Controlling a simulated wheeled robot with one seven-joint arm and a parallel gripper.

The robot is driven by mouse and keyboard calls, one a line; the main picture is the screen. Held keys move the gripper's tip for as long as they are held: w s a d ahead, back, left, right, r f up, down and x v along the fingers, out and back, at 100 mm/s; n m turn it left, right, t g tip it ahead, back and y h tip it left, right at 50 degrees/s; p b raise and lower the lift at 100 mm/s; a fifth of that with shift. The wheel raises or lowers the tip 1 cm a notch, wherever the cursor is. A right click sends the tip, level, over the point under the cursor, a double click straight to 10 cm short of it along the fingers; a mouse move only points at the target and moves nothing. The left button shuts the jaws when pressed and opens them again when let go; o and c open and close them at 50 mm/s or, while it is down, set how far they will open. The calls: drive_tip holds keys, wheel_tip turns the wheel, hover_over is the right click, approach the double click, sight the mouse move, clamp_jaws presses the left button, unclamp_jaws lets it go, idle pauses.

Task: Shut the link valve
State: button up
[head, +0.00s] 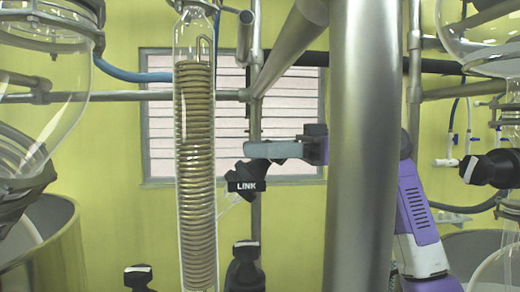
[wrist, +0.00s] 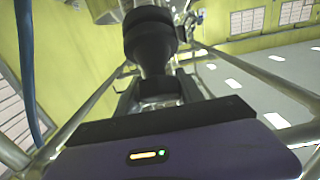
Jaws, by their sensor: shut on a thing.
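The link valve (head: 243,180) is a black fitting with a white "LINK" label, to the right of the coiled glass condenser in the head view. My gripper (head: 262,151) reaches it from the right, with a grey finger level at the valve's upper end. The gripper is shut on the valve's black handle. In the wrist view the black valve (wrist: 151,38) stands straight ahead, and my gripper (wrist: 158,88) meets its narrower lower part. The fingertips are partly hidden there, and the exact turn of the handle is hard to tell.
A thick steel column (head: 362,150) stands close in front of my arm. The glass condenser (head: 196,150) is just left of the valve. Other black valves (head: 244,268) sit below, and another (head: 490,168) is at the right. Steel pipes cross behind.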

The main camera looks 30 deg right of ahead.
drive_tip(key=shift+m+t, duration=0.4)
drive_tip(key=shift+m, duration=0.1)
drive_tip(key=m+t+h, duration=0.2)
drive_tip(key=m, duration=0.1)
drive_tip(key=m+t+h+p, duration=0.1)
drive_tip(key=m, duration=0.1)
drive_tip(key=shift+w+d+r, duration=0.1)
drive_tip(key=shift+w+d, duration=0.1)
drive_tip(key=shift+w, duration=0.15)
drive_tip(key=m+h+p, duration=0.1)
drive_tip(key=m+t+h+p, duration=0.1)
drive_tip(key=m, duration=0.1)
drive_tip(key=m+h, duration=0.1)
drive_tip(key=m, duration=0.1)
drive_tip(key=shift+w+d+t+p, duration=0.2)
drive_tip(key=shift+d+t+p, duration=0.05)
drive_tip(key=shift+t+p, duration=0.15)
drive_tip(key=m+h+p, duration=0.2)
drive_tip(key=m, duration=0.1)
drive_tip(key=m+h+p, duration=0.1)
drive_tip(key=p, duration=0.1)
drive_tip(key=shift+w+d+m+t, duration=0.15)
drive_tip(key=shift+d+m+t, duration=0.1)
drive_tip(key=shift+m+t, duration=0.05)
drive_tip(key=shift+d+f+m+g+h+p, duration=0.2)
drive_tip(key=shift+f+m+h+p, duration=0.15)
drive_tip(key=shift+m+h+p, duration=0.55)
drive_tip(key=shift+d+f+m+g+h+p, duration=0.2)
drive_tip(key=shift+f+m+h+p, duration=0.15)
drive_tip(key=shift+m+h+p, duration=0.55)
